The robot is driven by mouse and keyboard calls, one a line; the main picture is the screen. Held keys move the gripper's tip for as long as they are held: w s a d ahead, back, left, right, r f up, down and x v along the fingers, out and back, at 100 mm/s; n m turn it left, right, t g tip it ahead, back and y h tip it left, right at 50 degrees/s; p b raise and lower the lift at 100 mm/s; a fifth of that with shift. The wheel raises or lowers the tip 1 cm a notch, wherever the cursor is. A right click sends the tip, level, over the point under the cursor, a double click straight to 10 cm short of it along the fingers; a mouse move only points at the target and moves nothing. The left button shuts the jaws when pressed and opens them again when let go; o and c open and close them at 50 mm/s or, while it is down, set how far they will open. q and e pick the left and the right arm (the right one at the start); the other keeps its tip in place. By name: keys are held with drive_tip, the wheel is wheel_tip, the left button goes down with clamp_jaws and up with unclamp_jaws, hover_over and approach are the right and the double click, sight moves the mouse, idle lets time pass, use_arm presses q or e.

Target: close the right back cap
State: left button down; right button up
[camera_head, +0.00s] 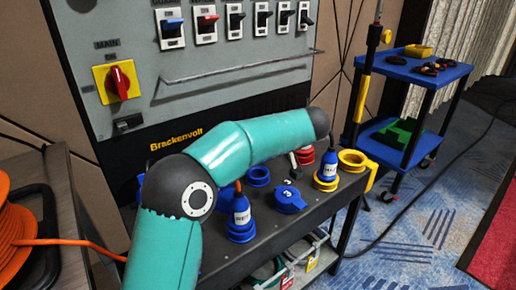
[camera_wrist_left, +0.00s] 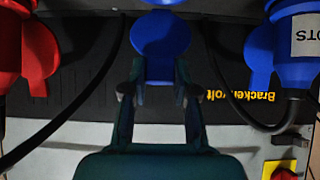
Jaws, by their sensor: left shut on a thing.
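In the left wrist view a round blue cap (camera_wrist_left: 160,48) sits between the fingertips of my left gripper (camera_wrist_left: 160,88), which is shut on it. In the head view my teal left arm crosses the socket bench, and its gripper is hidden or too unclear to make out. On the bench an open yellow ring-shaped cap (camera_head: 353,160) stands at the right end. A blue cap marked 3 (camera_head: 288,201) lies at the front middle. I cannot tell which head-view socket the gripped cap belongs to. My right gripper is not in view.
In the wrist view a red plug (camera_wrist_left: 22,45) and a labelled blue plug (camera_wrist_left: 296,45) flank the gripper, with black cables hanging close. The switch panel (camera_head: 250,65) rises behind, and a blue cart (camera_head: 425,70) stands right.

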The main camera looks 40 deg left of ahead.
use_arm(q)
drive_tip(key=shift+d+f, duration=0.2)
drive_tip(key=c, duration=0.9)
unclamp_jaws()
drive_tip(key=shift+a+r, duration=0.1)
drive_tip(key=v, duration=1.2)
drive_tip(key=shift+c, duration=0.2)
